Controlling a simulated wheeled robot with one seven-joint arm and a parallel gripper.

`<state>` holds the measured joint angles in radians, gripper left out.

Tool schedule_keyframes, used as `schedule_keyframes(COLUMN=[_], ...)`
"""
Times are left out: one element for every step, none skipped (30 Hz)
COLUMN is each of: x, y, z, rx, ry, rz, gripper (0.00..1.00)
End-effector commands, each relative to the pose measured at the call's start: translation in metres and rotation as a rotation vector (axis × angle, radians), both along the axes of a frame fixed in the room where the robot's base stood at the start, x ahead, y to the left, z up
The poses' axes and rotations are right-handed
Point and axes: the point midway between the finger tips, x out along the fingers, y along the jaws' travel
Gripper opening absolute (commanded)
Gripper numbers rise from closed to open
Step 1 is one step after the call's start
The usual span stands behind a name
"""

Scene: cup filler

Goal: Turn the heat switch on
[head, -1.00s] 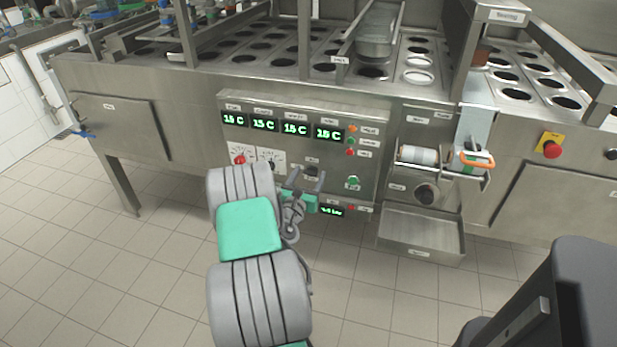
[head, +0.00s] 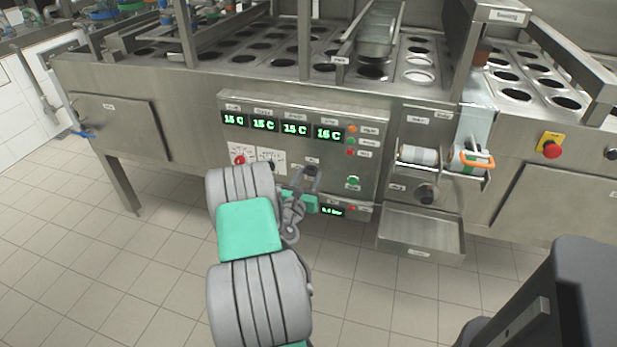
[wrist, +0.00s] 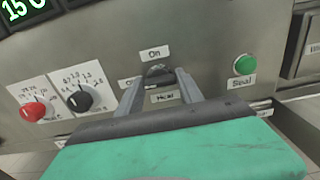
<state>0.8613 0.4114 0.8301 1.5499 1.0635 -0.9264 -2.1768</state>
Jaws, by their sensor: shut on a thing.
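The heat switch (wrist: 158,70) is a dark rotary knob on the steel control panel. The "Heat" label (wrist: 164,97) is below it, the "On" label (wrist: 155,53) above it, and a partly hidden label, starting with "O", to its left. My gripper (wrist: 159,78) is shut on the switch, with one finger on each side of the knob. In the head view my gripper (head: 311,173) is at the lower middle of the panel, and the switch is mostly hidden by the fingers. I cannot tell exactly which way the knob points.
A red knob (wrist: 34,111) and a black knob (wrist: 79,100) on white dials sit left of the switch. A green "Seal" button (wrist: 245,65) is to the right. Green displays (head: 264,125) run along the panel's top. A steel tray (head: 425,225) juts out at right.

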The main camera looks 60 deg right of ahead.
Motion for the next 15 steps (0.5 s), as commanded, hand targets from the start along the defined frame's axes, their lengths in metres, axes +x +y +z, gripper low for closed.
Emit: schedule_keyframes(x=[-0.0001, -0.0001, -0.0001, -0.0001, -0.0001, -0.0001, -0.0002, -0.0002, -0.0002, -0.0002, -0.0003, -0.0003, -0.0003, -0.0004, -0.0004], y=[0.0001, 0.0001, 0.0001, 0.0001, 0.0001, 0.0002, 0.0002, 0.0002, 0.0002, 0.0002, 0.0002, 0.0002, 0.0002, 0.0001, 0.0001], z=[-0.0002, -0.0003, -0.0003, -0.0003, -0.0004, -0.0005, -0.0005, -0.0005, -0.0006, -0.0006, -0.0007, -0.0007, -0.0008, -0.0008, -0.0008], rx=[0.0, 0.001, 0.002, 0.003, 0.004, 0.007, 0.008, 0.009, 0.012, 0.015, 0.017, 0.021, 0.025, 0.028, 0.033], ry=[-0.003, -0.006, -0.013, -0.019, -0.026, -0.036, -0.047, -0.059, -0.078, -0.094, -0.111, -0.135, -0.157, -0.179, -0.21], rz=[0.0, 0.0, 0.0, 0.0, 0.0, 0.0, 0.0, 0.0, 0.0, 0.0, 0.0, 0.0, 0.0, 0.0, 0.0], gripper=[0.03, 0.03, 0.03, 0.03, 0.03, 0.03, 0.03, 0.03, 0.03, 0.03, 0.03, 0.03, 0.03, 0.03, 0.03])
